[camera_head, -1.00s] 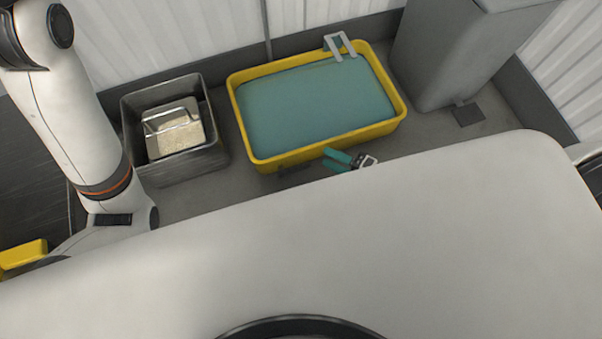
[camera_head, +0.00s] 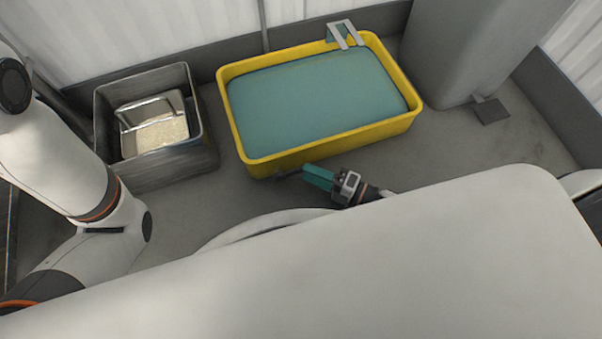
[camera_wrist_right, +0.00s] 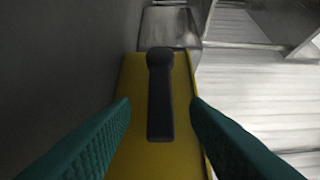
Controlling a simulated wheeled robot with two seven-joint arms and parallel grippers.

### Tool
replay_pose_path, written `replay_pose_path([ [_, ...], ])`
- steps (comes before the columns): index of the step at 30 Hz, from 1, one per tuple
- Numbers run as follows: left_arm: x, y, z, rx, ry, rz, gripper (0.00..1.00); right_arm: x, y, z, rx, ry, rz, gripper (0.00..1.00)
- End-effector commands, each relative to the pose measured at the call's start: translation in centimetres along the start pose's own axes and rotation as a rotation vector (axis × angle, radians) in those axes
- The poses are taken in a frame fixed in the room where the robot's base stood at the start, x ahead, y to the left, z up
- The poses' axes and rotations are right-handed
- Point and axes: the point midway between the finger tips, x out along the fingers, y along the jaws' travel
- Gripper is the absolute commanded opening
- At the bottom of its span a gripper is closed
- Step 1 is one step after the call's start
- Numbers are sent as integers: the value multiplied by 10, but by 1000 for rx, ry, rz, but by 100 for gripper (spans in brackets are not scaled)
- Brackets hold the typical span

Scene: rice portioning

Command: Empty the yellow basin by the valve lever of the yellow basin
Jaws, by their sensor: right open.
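The yellow basin (camera_head: 352,139) stands on the floor, full of blue-green water (camera_head: 310,105). Its dark valve lever (camera_head: 287,175) sticks out low on the front wall, mostly seen side-on in the head view. In the right wrist view the lever (camera_wrist_right: 160,105) is a dark bar with a round top end, in front of the yellow wall. My right gripper (camera_head: 307,177) is open just right of the lever. Its teal fingers (camera_wrist_right: 160,125) lie on both sides of the lever's line, with gaps; I cannot tell how deep the lever sits between them. My left gripper is out of view.
A grey metal sink or bin (camera_head: 165,168) with a handled tray of pale grains (camera_head: 165,133) stands left of the basin. A grey column (camera_head: 450,50) stands to the right. A metal bracket (camera_head: 345,35) hangs on the basin's back rim. The floor in front is narrow.

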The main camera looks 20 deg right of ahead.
Motion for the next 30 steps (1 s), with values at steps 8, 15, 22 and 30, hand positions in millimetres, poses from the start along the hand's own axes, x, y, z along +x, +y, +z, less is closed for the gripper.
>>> replay_pose_path([
  [8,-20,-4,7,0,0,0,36,34,1,-1,-1,0,0,42],
  [15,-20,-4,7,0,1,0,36,37,0,0,1,1,2,42],
  [22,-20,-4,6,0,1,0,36,37,0,0,0,1,2,22],
  [30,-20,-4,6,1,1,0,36,37,0,0,0,1,2,0],
])
